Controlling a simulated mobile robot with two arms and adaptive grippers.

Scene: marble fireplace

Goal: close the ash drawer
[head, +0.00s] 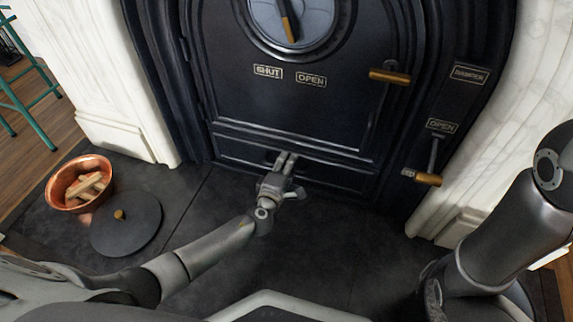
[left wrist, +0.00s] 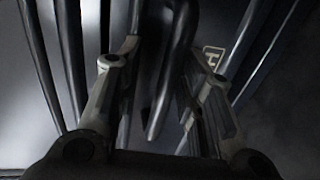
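The ash drawer (head: 335,176) is the low, wide dark panel under the fireplace door in the head view. It looks flush or nearly flush with the front; a small gap cannot be ruled out. My left gripper (head: 287,158) is at the middle of the drawer front, its two fingers pointing at it and hiding part of it. In the left wrist view my left gripper (left wrist: 160,65) has its fingers apart, with a dark bar (left wrist: 172,75) between them. Contact with the bar cannot be told. My right arm shows at the right; its gripper is out of view.
The fireplace door (head: 300,105) above has a brass-ended handle (head: 390,77). A damper lever (head: 428,178) is at the right. A copper bowl of wood (head: 68,204) and a round dark lid (head: 125,226) lie on the left of the hearth. The hearth slab (head: 335,235) in front is clear.

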